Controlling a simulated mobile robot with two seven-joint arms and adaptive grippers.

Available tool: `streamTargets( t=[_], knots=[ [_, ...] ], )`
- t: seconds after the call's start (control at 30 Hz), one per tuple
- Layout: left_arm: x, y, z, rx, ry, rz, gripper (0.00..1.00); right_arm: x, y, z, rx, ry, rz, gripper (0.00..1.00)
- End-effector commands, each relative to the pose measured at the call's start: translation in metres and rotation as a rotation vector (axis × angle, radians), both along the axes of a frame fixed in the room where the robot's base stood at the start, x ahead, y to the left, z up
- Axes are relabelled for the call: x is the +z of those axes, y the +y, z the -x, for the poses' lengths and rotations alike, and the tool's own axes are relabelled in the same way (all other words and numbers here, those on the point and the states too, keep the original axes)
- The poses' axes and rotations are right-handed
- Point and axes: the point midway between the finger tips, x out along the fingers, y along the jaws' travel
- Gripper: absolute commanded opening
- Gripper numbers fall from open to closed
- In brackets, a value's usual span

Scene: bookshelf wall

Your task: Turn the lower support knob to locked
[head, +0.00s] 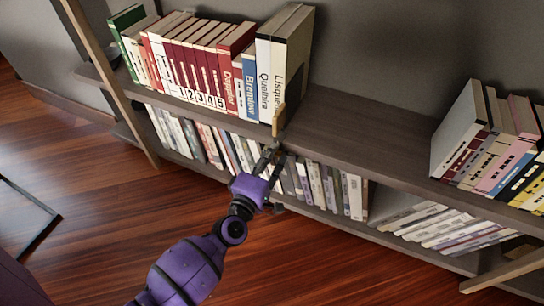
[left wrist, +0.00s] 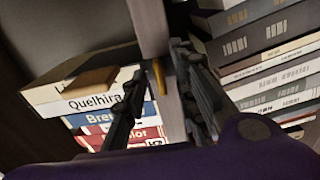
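A small yellow-orange piece (left wrist: 158,77), which looks like the knob, shows at the shelf's front edge in the left wrist view. My left gripper (left wrist: 163,72) has its two dark fingers apart, one on each side of this piece; I cannot tell if either touches it. In the head view my left gripper (head: 272,157) is at the front edge of the upper shelf, just below a wooden book support (head: 279,120). The knob is not clear there, and its lock setting cannot be read. My right gripper is not in view.
The upper shelf (head: 345,118) holds upright books (head: 228,75) left of the support and more books (head: 495,145) at the right, with bare board between. Books (head: 325,185) fill much of the lower shelf. A slanted wooden post (head: 115,85) stands at the left.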

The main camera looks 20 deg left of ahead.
Motion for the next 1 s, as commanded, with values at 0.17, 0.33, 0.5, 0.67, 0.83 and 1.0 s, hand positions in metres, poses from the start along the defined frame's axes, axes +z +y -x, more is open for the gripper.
streamTargets(
  t=[0.17, 0.33, 0.5, 0.67, 0.83, 1.0],
  knots=[
    [0.0, 0.0, 0.0, 0.0, 0.001, 0.0, 0.27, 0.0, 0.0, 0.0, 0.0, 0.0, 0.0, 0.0],
    [0.0, 0.0, 0.0, 0.0, 0.001, 0.0, 0.07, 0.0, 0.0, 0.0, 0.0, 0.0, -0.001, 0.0],
    [0.0, 0.0, 0.0, 0.0, 0.001, 0.0, 0.0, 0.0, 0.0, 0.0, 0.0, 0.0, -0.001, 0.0],
    [0.0, 0.0, 0.0, 0.0, 0.0, -0.005, 0.0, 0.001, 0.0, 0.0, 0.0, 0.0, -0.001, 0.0],
    [0.001, 0.0, 0.0, 0.0, 0.0, -0.04, 0.0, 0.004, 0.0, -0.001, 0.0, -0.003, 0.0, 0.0],
    [0.002, 0.0, 0.0, 0.0, -0.003, -0.126, 0.0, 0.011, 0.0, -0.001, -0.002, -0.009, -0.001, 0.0]
  ],
)
